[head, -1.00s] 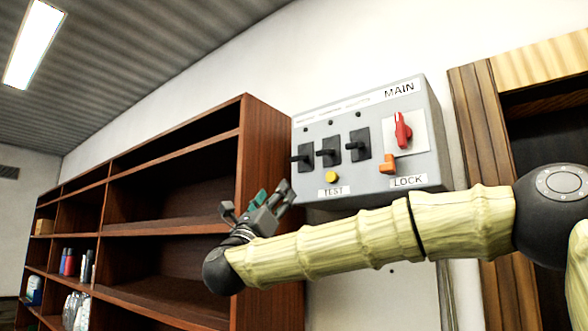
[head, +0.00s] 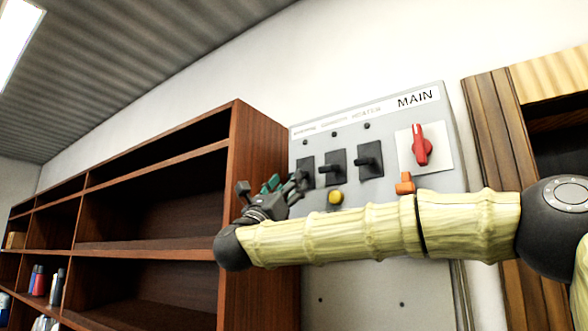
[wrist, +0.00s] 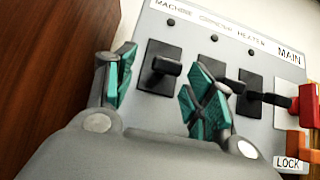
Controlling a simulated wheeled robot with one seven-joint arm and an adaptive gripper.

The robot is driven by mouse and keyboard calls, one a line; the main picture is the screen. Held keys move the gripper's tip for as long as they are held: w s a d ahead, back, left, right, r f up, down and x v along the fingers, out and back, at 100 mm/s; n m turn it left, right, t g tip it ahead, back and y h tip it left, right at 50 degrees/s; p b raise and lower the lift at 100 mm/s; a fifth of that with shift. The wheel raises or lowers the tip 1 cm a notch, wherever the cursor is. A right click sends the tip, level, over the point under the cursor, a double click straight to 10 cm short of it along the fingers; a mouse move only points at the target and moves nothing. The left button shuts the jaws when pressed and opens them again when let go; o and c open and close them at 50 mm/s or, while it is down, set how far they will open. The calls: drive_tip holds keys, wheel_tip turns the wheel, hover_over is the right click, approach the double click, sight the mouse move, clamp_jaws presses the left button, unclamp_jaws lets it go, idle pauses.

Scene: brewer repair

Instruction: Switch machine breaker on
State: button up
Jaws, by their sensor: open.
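The grey breaker panel (head: 330,285) is on the white wall. Its leftmost switch, the machine breaker (head: 305,166), is a black plate with a black lever, partly hidden by my gripper (head: 280,187) in the head view. In the wrist view the machine breaker (wrist: 163,70) sits under the label MACHINE, and its lever shows between the two teal fingertips of my gripper (wrist: 162,84). The gripper is open and holds nothing. I cannot tell whether the fingers touch the lever, or whether it is on or off.
The grinder breaker (head: 333,168) and heater breaker (head: 370,162) are to the right, then the red main switch (head: 421,145) and an orange lock piece (head: 405,184). A yellow button (head: 335,198) is below. A brown shelf (head: 255,150) stands close on the left.

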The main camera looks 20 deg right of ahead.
drive_tip(key=d+r, duration=0.1)
drive_tip(key=d+r+p, duration=0.1)
drive_tip(key=r, duration=0.1)
drive_tip(key=shift+w, duration=0.2)
drive_tip(key=shift+s+d+r+p, duration=0.1)
drive_tip(key=shift+s+r+p, duration=0.15)
drive_tip(key=shift+p, duration=0.1)
drive_tip(key=shift+w+f, duration=0.25)
drive_tip(key=shift+w, duration=0.5)
drive_tip(key=shift+s+d+r, duration=0.1)
drive_tip(key=shift+s, duration=0.1)
drive_tip(key=shift+c, duration=0.2)
drive_tip(key=shift+s, duration=0.2)
drive_tip(key=c, duration=0.3)
drive_tip(key=shift+w, duration=0.15)
drive_tip(key=c, duration=0.7)
